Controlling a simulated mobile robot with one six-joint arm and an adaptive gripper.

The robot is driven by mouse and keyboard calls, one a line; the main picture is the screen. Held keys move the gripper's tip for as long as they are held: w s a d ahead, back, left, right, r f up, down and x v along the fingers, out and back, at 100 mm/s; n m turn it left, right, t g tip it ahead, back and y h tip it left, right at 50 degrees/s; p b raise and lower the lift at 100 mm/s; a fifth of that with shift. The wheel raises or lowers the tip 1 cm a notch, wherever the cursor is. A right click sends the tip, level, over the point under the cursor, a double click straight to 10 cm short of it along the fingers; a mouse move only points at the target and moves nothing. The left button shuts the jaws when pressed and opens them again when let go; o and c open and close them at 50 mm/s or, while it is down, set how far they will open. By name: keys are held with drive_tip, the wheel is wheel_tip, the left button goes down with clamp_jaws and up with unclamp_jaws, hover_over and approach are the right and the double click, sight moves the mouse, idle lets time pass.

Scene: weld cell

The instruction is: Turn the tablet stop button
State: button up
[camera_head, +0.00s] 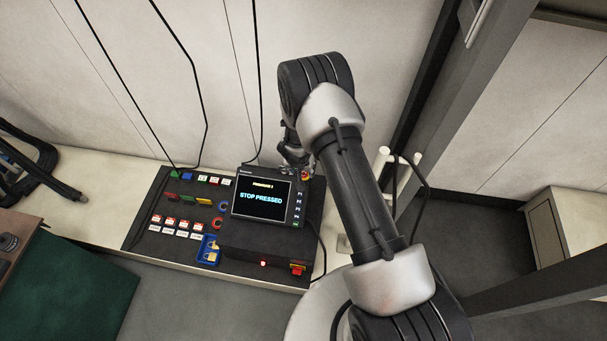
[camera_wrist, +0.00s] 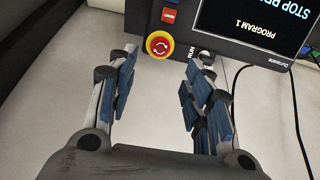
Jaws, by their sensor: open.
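The tablet (camera_head: 263,198) stands on a dark control panel, its screen reading "STOP PRESSED". In the wrist view the tablet (camera_wrist: 225,25) shows upside down at the top. Its stop button (camera_wrist: 159,45) is a red mushroom knob with white turning arrows and a yellow collar, at the tablet's corner. In the head view the button (camera_head: 306,176) shows small beside my gripper. My gripper (camera_wrist: 158,75) is open and empty, its two blue-padded fingers apart. The button appears between the fingertips, nearer the left finger in the picture; I cannot tell how deep it sits between them.
The control panel (camera_head: 145,222) carries rows of coloured buttons and a blue holder (camera_head: 208,250) on a pale bench (camera_head: 100,180). A "RUN" key label lies near the right fingertip. A black cable (camera_wrist: 295,110) hangs at right in the wrist view. A wall stands behind.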

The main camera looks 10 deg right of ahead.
sight(304, 173)
drive_tip(key=b+x, duration=0.1)
drive_tip(key=x, duration=0.8)
drive_tip(key=shift+b, duration=0.3)
drive_tip(key=shift+c, duration=0.3)
drive_tip(key=c, duration=1)
